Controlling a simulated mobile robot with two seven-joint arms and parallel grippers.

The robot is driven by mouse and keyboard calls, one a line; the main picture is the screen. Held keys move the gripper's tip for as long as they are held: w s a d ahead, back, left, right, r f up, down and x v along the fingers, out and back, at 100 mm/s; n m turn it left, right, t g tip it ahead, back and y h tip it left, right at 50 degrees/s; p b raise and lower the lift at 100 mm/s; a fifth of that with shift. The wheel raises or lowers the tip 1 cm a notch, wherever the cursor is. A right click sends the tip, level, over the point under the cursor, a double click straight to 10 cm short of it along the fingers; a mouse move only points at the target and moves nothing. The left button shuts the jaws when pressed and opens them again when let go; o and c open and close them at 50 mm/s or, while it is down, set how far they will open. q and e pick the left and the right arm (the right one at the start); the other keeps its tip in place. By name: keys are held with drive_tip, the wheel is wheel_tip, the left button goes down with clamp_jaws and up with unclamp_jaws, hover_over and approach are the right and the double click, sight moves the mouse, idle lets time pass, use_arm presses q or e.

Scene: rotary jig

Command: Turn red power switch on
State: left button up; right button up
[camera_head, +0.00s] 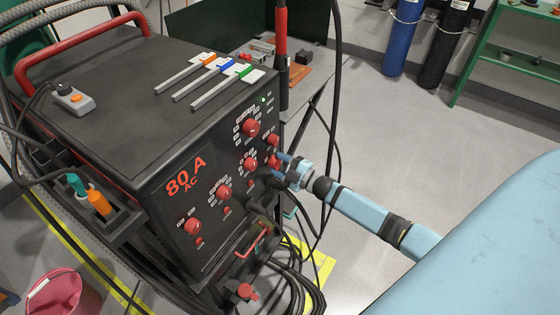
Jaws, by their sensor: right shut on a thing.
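My right gripper (277,165) reaches in from the right and is shut on a red switch (272,162) at the panel's right edge. The fingers partly hide the switch, so its exact setting cannot be read. A small green light (263,99) glows near the panel's top corner. My left gripper is not in view.
Black cables (290,285) hang and coil below the panel. A black hose and a red-and-black torch (281,50) stand behind it. Rods with coloured tags (210,80) lie on top. A pink bucket (62,295) is at lower left. Open floor lies right.

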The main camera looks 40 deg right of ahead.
drive_tip(key=shift+s+a+f+m+p, duration=0.1)
drive_tip(key=shift+m+p, duration=0.1)
drive_tip(key=shift+m, duration=0.35)
drive_tip(key=shift+f+m+p, duration=0.1)
drive_tip(key=shift+m+p, duration=0.05)
drive_tip(key=shift+m, duration=0.4)
drive_tip(key=o, duration=0.8)
drive_tip(key=shift+r, duration=0.1)
drive_tip(key=shift+s, duration=0.15)
drive_tip(key=shift+v, duration=6.75)
